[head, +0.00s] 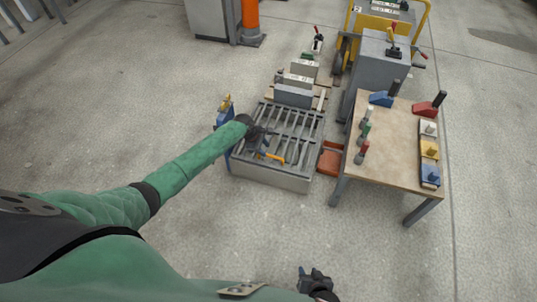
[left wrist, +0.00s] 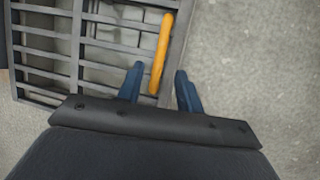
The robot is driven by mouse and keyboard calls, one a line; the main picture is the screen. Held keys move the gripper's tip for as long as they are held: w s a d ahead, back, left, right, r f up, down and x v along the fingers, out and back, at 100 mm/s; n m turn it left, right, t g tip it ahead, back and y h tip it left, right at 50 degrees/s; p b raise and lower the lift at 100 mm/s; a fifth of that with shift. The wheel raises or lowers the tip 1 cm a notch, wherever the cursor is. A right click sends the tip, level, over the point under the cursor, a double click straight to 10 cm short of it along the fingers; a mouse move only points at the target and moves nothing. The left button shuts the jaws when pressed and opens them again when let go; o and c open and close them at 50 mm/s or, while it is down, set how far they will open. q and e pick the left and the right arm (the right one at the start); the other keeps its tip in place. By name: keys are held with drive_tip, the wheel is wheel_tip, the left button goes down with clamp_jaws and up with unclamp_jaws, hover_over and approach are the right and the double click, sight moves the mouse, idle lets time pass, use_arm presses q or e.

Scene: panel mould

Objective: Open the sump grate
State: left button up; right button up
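The sump grate (head: 298,122) is a grey slatted metal grate lying flat on a low grey box on the floor. A yellow-orange bar handle (head: 273,157) sits at its near edge; it also shows in the left wrist view (left wrist: 162,45). My left gripper (head: 262,149) is over the near left part of the grate. In the left wrist view its two blue fingers (left wrist: 159,74) are apart, with the handle's near end between them and visible gaps on both sides. My right gripper (head: 316,281) is low in the head view, away from the grate; its fingers are too small to read.
A wooden-topped table (head: 395,150) with coloured blocks and handled tools stands right of the grate. A red-orange bin (head: 331,160) is between them. Grey blocks (head: 293,96) stand at the grate's far end. A blue item (head: 222,118) is at its left. The near floor is clear.

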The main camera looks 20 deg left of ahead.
sight(269, 156)
use_arm(q)
drive_tip(key=shift+b+x, duration=0.45)
drive_tip(key=shift+x, duration=2.1)
drive_tip(key=shift+c, duration=0.3)
clamp_jaws()
